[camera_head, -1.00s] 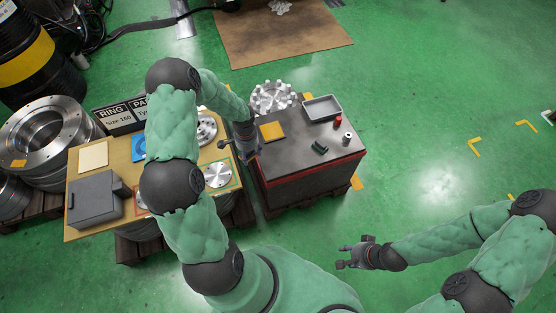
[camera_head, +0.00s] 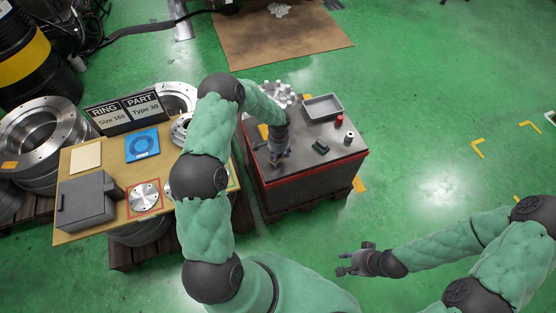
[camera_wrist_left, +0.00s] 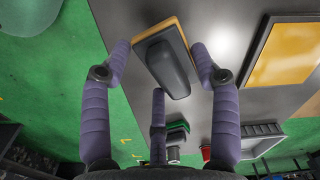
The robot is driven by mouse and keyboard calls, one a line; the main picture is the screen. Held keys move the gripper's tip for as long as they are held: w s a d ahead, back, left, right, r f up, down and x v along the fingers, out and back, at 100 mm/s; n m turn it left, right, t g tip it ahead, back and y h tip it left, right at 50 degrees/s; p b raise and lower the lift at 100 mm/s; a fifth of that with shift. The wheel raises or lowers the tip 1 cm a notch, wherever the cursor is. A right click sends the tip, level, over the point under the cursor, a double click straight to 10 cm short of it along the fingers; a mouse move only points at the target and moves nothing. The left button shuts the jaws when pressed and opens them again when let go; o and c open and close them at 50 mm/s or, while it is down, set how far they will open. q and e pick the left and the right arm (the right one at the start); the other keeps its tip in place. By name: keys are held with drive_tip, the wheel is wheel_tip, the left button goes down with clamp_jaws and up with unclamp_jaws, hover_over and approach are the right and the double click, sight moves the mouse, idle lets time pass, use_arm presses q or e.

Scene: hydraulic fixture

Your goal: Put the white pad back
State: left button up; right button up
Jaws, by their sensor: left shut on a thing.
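My left gripper (camera_head: 279,158) is over the dark-topped table, with its arm reaching in from the left. In the left wrist view, its three fingers (camera_wrist_left: 160,75) are around a block with a dark grey handle (camera_wrist_left: 168,68) and a tan-yellow edge (camera_wrist_left: 155,30). Its underside is hidden, so I cannot tell if it is white. A flat cream square (camera_head: 87,155) lies on the wooden table at left. My right gripper (camera_head: 352,263) is open and empty above the green floor.
The dark-topped table (camera_head: 300,168) holds a yellow square (camera_head: 264,131) partly behind my arm, a grey tray (camera_head: 322,107), a green item (camera_head: 321,147), and small red and metal parts. The wooden table (camera_head: 80,222) holds a grey box (camera_head: 86,202) and a blue ring plate (camera_head: 142,145).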

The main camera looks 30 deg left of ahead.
use_arm(q)
drive_tip(key=shift+a+f+b, duration=0.1)
drive_tip(key=shift+f+b, duration=0.3)
drive_tip(key=shift+f, duration=0.85)
drive_tip(key=shift+f, duration=0.1)
drive_tip(key=o, duration=1.2)
drive_tip(key=shift+s, duration=0.1)
